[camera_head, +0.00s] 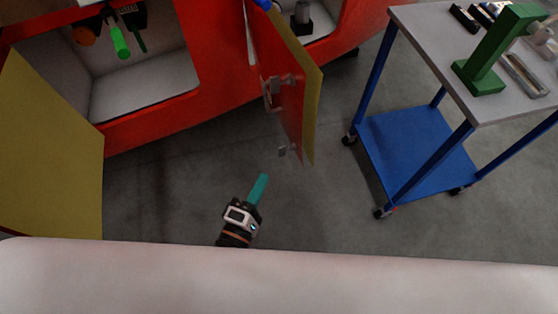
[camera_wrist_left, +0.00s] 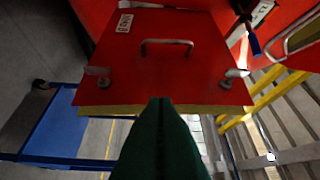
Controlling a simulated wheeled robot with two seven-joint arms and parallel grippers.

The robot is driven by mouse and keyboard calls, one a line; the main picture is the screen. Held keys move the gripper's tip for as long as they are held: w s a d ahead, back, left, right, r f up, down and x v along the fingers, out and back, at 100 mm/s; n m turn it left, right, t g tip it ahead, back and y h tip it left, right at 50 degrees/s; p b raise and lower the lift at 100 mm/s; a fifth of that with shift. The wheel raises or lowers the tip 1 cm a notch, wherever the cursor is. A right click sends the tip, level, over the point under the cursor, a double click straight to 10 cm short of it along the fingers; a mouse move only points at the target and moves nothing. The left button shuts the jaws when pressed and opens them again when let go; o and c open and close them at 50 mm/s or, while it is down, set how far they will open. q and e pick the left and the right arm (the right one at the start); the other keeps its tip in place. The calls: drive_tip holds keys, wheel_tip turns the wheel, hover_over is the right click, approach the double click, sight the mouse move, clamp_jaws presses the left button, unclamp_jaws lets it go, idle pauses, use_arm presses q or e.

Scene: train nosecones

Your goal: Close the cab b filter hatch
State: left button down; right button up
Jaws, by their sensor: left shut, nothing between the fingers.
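A red hatch door (camera_head: 289,95) with a yellow inner face stands swung open from the red nosecone in the head view. Its outer face carries a handle and latches. In the wrist view this red door (camera_wrist_left: 165,62) shows a handle, two grey latches and a small white label too blurred to read surely. My left gripper (camera_head: 261,185) has its teal fingers shut and empty, below the door's free end in the head view and apart from it there. In the wrist view the fingertips (camera_wrist_left: 160,102) overlap the door's near edge; contact cannot be told. My right gripper is not in view.
Another open hatch door (camera_head: 50,150), yellow inside, hangs at the left by an open compartment (camera_head: 140,80) holding green and orange parts. A blue-legged cart (camera_head: 415,150) stands at the right with a green stand (camera_head: 490,60) on top. Grey floor (camera_head: 190,160) between is clear.

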use_arm(q)
drive_tip(key=p, duration=0.2)
approach(299, 131)
drive_tip(key=w+a, duration=0.2)
drive_tip(key=w, duration=0.1)
drive_tip(key=w+d, duration=0.2)
drive_tip(key=shift+w+d, duration=0.2)
drive_tip(key=shift+d, duration=0.15)
drive_tip(key=shift+w+d, duration=0.2)
drive_tip(key=shift+d, duration=0.3)
drive_tip(key=shift+d, duration=0.15)
